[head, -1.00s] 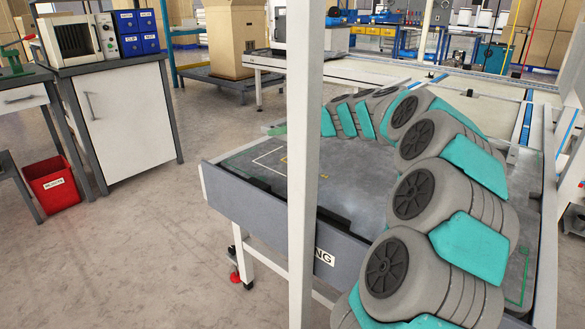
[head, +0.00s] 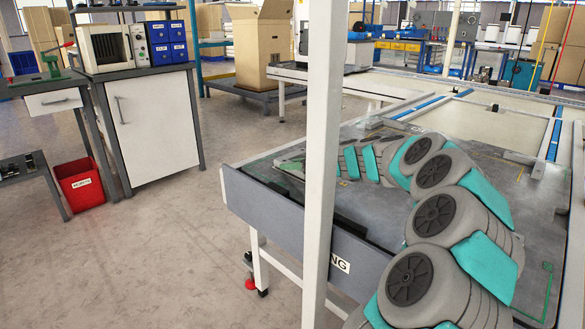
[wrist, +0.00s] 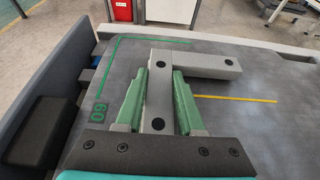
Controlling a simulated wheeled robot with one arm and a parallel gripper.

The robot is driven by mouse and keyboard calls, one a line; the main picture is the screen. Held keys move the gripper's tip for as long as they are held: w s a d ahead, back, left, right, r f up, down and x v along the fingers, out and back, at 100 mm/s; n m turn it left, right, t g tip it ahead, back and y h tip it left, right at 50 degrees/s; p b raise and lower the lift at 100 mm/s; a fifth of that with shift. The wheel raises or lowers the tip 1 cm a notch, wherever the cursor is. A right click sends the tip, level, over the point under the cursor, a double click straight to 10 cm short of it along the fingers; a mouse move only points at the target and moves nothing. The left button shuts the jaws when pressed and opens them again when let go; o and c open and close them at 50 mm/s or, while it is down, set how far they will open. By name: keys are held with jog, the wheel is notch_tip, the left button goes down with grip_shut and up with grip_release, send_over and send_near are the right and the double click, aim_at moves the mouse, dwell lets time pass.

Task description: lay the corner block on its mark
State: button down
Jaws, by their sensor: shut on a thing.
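The grey L-shaped corner block (wrist: 208,64) shows in the wrist view, with dark round spots on its top. My gripper (wrist: 160,76) has its green fingers shut on one leg of the block, one on each side. The other leg points right. A green L-shaped line (wrist: 150,40) with the label 09 (wrist: 98,112) lies on the grey table top, left of and beyond the block. The block lies inside this corner line, apart from it, turned much the same way. I cannot tell whether the block touches the table. In the head view the block is small and unclear.
The grey table (head: 300,225) has a raised front panel. A white post (head: 322,150) stands in front of it in the head view. A yellow line (wrist: 235,98) is right of the block. A red bin (head: 80,185) and a white cabinet (head: 150,120) stand left, across open floor.

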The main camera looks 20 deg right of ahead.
jog(key=shift+f, duration=0.2)
jog(key=c, duration=0.5)
grip_release()
jog(key=shift+f, duration=0.1)
jog(key=shift+s+d+r, duration=0.1)
jog(key=shift+s+r, duration=0.05)
jog(key=shift+r, duration=0.05)
jog(key=v, duration=1.1)
jog(key=shift+s+d+r+p, duration=0.1)
jog(key=shift+s+r+p, duration=0.05)
jog(key=shift+s+p, duration=0.2)
